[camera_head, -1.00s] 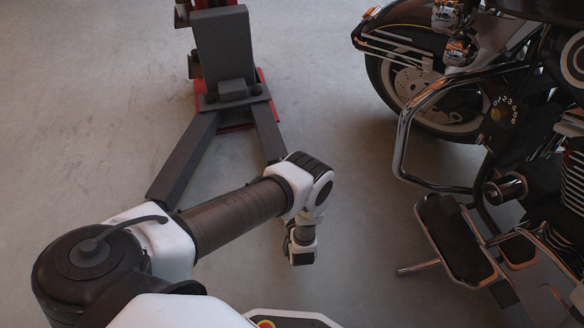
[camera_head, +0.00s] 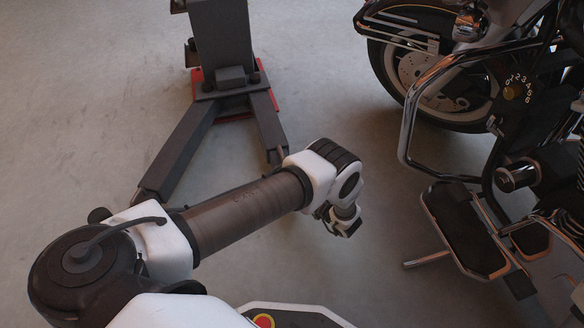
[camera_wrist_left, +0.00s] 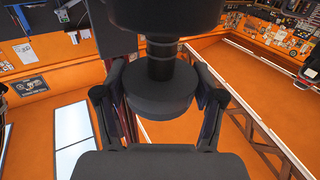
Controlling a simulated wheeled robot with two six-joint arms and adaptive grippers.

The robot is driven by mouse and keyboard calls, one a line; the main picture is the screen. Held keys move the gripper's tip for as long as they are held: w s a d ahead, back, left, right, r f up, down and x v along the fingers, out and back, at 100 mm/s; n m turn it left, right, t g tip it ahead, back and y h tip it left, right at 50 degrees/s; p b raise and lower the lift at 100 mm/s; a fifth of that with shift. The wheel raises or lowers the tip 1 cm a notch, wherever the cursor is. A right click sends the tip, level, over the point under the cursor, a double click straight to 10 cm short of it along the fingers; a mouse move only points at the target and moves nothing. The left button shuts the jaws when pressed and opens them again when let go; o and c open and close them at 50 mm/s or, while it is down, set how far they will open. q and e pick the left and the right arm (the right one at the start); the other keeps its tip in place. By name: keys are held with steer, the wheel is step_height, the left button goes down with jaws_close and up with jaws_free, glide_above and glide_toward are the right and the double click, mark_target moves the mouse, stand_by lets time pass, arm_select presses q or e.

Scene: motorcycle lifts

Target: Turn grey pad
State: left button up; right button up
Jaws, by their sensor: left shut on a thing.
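The grey pad (camera_wrist_left: 158,100) is a dark round disc on a short threaded stem, in the middle of the left wrist view. My left gripper (camera_wrist_left: 160,98) has one finger on each side of the disc and is shut on it. The disc's side faces the camera; the near palm covers part of the view below it. In the head view my left arm reaches right and its wrist end (camera_head: 345,218) hangs over bare floor; the pad and the fingertips cannot be made out there. My right gripper is not in view.
A grey lift (camera_head: 222,45) with a red base and two splayed legs stands ahead, one leg running behind my left arm. A motorcycle (camera_head: 470,200) with a chrome crash bar and footboard stands at the right. Grey floor lies open between them.

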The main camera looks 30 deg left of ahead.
arm_select(q)
steer(key=shift+s+f, duration=0.15)
steer(key=shift+f, duration=0.05)
steer(key=o, duration=1.2)
steer(key=shift+f, duration=0.1)
steer(key=shift+c, duration=0.2)
steer(key=s+d, duration=0.1)
steer(key=d, duration=0.6)
steer(key=shift+s+d, duration=0.15)
steer(key=shift+d, duration=0.05)
steer(key=shift+d, duration=0.1)
